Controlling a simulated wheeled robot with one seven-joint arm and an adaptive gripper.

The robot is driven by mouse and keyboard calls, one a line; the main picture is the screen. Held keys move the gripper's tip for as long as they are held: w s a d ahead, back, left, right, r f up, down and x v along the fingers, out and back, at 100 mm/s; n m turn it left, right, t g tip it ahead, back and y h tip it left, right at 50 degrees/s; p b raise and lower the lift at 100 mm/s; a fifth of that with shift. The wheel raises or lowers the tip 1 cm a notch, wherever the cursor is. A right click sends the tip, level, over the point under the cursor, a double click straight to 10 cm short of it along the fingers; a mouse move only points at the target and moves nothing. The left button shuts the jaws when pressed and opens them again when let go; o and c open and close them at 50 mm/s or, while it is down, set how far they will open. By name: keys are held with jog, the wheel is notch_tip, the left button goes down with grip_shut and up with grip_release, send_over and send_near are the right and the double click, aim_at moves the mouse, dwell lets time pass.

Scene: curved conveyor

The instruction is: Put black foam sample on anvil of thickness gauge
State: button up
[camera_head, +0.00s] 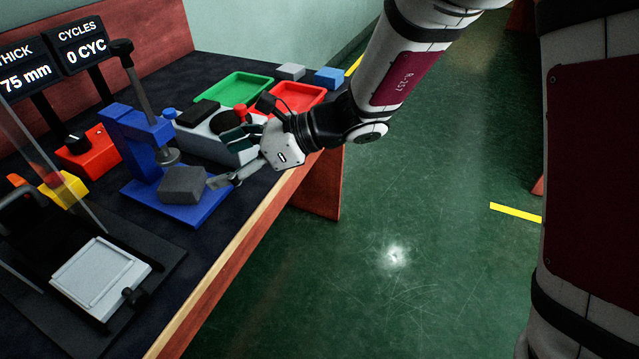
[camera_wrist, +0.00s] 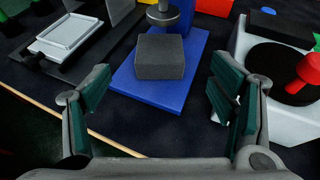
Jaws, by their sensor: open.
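A dark grey-black foam block (camera_head: 183,185) rests on the blue base (camera_head: 205,207) of a blue press-like stand, in front of its round metal foot (camera_head: 168,157). The wrist view shows the same block (camera_wrist: 160,57) on the blue plate (camera_wrist: 203,60), with the metal foot (camera_wrist: 163,14) just behind it. A display beside the stand reads 75 mm (camera_head: 27,77). My gripper (camera_head: 228,158) is at the right of the block; in the wrist view its two green-padded fingers (camera_wrist: 163,92) are wide apart, with nothing between them and the block ahead, apart from them.
A black-based fixture with a pale square plate (camera_head: 100,275) stands at front left. A grey-white machine (camera_head: 205,137) with a red knob is close behind my gripper. Green (camera_head: 233,88) and red (camera_head: 299,96) trays and grey (camera_head: 291,72) and blue (camera_head: 329,78) blocks lie farther back.

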jog(key=s+d+r+n+g+h, duration=0.1)
jog(key=s+d+r+n+h, duration=0.1)
jog(key=s+d+r+n, duration=0.35)
jog(key=s+d+r+n+g+h, duration=0.1)
jog(key=s+d+r+n+h, duration=0.15)
jog(key=s+d+n, duration=0.4)
jog(key=s+d+f+n+t+h, duration=0.1)
jog(key=s+d+n+h, duration=0.2)
jog(key=s+d, duration=0.4)
jog(key=s+d+n+t+h, duration=0.1)
jog(key=s+d+n+h, duration=0.2)
jog(key=d, duration=1.4)
jog(key=s+h, duration=0.3)
jog(key=s, duration=0.2)
jog(key=shift+s+f, duration=0.3)
jog(key=shift+f, duration=0.1)
notch_tip(320, 180, up, 26)
jog(key=t+p, duration=0.4)
jog(key=p, duration=1.9)
jog(key=shift+f+p, duration=0.25)
jog(key=shift+p, duration=0.15)
